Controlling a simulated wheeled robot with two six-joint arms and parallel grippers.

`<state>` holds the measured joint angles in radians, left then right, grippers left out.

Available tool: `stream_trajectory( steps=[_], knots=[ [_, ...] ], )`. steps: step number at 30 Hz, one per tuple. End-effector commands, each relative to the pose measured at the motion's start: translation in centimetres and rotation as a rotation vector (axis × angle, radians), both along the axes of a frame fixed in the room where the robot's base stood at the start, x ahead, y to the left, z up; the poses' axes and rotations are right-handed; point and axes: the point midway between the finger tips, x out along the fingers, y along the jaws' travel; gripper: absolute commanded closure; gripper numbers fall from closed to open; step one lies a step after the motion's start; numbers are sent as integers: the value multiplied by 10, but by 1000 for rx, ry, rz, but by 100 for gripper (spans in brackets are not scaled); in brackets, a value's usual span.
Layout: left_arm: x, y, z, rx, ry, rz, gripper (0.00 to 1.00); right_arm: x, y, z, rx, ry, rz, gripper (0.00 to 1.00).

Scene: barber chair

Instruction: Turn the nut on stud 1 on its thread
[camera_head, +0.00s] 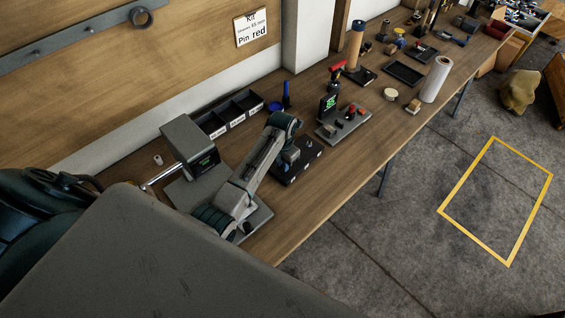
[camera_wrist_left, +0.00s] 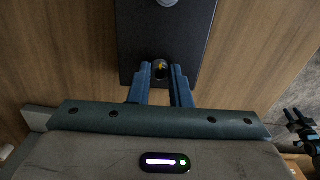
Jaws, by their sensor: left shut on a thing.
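The black block (camera_head: 308,160) lies on the bench. In the left wrist view the block (camera_wrist_left: 135,45) has a small round nut with a brassy centre (camera_wrist_left: 160,67) near its lower edge, taken as the one on stud 1. My left gripper (camera_wrist_left: 161,76) is shut on this nut, a blue finger on each side. In the head view my left gripper (camera_head: 289,157) is low over the block, and the arm hides the nut. A pale round stud or nut (camera_wrist_left: 168,2) shows at the block's far end. My right gripper (camera_wrist_left: 294,115) shows small and dark at the right edge, its prongs apart and empty.
A grey box with a small screen (camera_head: 187,145) stands left of my arm. A black compartment tray (camera_head: 228,115) stands behind, with a blue bottle (camera_head: 287,95). The bench's front strip (camera_head: 345,175) is clear.

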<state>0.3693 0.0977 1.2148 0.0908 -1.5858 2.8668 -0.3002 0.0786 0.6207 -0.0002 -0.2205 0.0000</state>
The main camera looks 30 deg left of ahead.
Motion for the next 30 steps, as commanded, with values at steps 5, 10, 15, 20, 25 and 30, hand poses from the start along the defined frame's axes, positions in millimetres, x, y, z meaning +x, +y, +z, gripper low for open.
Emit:
stream_trajectory(
  steps=[5, 10, 15, 20, 25, 30],
  knots=[
    [1, 0, 1, 1, -1, -12, 100, 0, -1, 0, -1, 0, 0, 64],
    [1, 0, 2, 1, -1, -63, 100, 0, -1, 0, -1, 0, 0, 64],
    [1, 0, 2, 0, -2, -168, 100, 0, -1, 0, -1, 0, 0, 64],
    [1, 0, 2, 1, -2, -307, 100, 0, -1, 0, -1, 0, 0, 64],
    [2, 0, 2, 1, -3, -470, 100, 0, -1, 0, -1, 0, 1, 64],
    [2, 0, 3, 2, -3, -631, 100, 0, -1, 0, -2, 0, 1, 64]
  ],
)
